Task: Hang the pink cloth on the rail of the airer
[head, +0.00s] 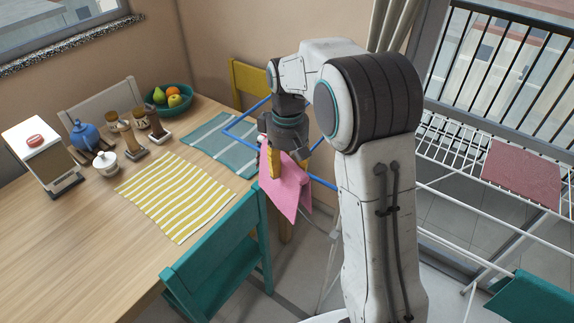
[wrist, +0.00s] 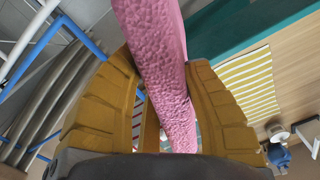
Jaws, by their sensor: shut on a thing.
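The pink cloth (head: 287,192) hangs folded from my gripper (head: 272,160), its lower part dangling free. My gripper's yellow fingers are shut on it, with the cloth running between them in the wrist view (wrist: 155,45). A blue tubular rail frame (head: 240,136) shows behind and around my gripper; its blue bars also show at left in the wrist view (wrist: 82,36). My arm hides part of this frame, and I cannot tell whether the cloth touches it. A white wire airer (head: 455,150) stands at the right, apart from the cloth.
A dull red cloth (head: 522,176) and a teal cloth (head: 530,300) lie on the white airer. A wooden table (head: 60,245) at left holds striped mats, a fruit bowl (head: 168,98) and a blue teapot (head: 86,135). A teal chair (head: 215,255) stands close to my gripper.

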